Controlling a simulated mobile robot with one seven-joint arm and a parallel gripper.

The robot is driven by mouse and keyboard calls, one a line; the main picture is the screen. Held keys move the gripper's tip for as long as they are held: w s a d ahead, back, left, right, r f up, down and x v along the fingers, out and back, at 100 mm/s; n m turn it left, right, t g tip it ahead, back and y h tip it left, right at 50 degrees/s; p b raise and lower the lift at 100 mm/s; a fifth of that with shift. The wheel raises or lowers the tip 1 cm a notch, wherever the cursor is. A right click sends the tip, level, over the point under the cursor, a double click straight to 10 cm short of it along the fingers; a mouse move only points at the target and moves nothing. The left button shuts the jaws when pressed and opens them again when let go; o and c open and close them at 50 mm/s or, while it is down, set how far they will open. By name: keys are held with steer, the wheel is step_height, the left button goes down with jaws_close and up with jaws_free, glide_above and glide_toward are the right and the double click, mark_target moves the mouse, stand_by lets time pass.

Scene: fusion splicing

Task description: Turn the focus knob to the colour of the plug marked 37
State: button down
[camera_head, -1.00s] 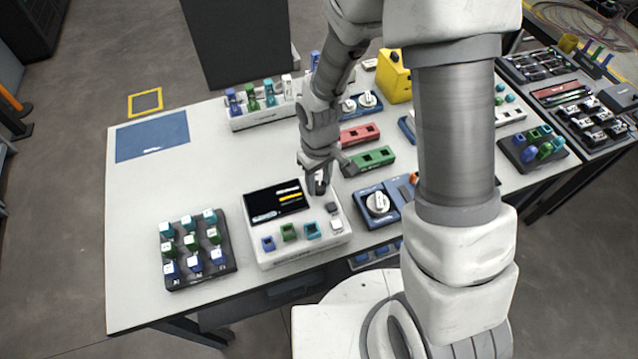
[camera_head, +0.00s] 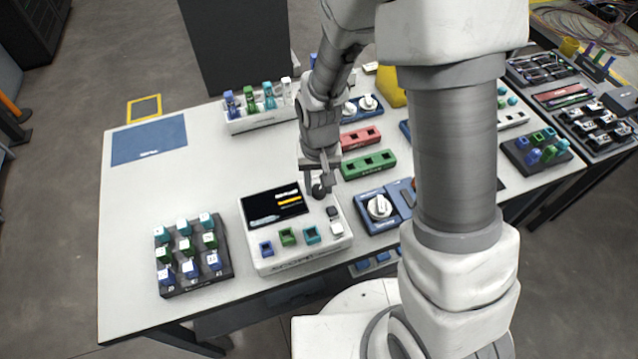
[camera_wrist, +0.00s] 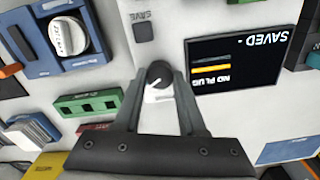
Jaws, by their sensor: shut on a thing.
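The white splicer box (camera_head: 300,258) stands at the table's front, with a dark screen (camera_head: 275,203). In the wrist view the screen (camera_wrist: 235,62) shows "SAVED -" and "NO PLUG", upside down, with a yellow bar. The dark round focus knob (camera_wrist: 158,73) has a white pointer part. My gripper (camera_wrist: 160,92) is shut on the knob from above; in the head view my gripper (camera_head: 318,187) largely hides it. A dark rack (camera_head: 222,280) at lower left holds several blue, green and teal plugs (camera_head: 185,245). Their numbers are too small to read, so I cannot tell which is 37.
Blue, green and teal sockets (camera_head: 288,237) and two small buttons sit on the splicer's front. A blue unit with a white dial (camera_head: 380,206) stands close right. Green (camera_head: 370,164) and red blocks lie behind. A blue mat (camera_head: 150,140) and bare table are at left.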

mark_target(319, 189)
steer(key=shift+s, duration=0.1)
steer(key=c, duration=0.8)
jaws_free()
steer(key=shift+o, duration=0.2)
step_height(319, 189, up, 17)
steer(key=p, duration=0.2)
steer(key=shift+r+p, duration=0.2)
steer(key=shift+p, duration=0.1)
steer(key=s+d+r+t, duration=0.5)
steer(key=s+d+r, duration=0.5)
steer(key=s+r, duration=0.2)
steer(key=shift+d+r+t, duration=0.15)
steer(key=shift+d+t, duration=0.15)
steer(key=shift+d, duration=0.1)
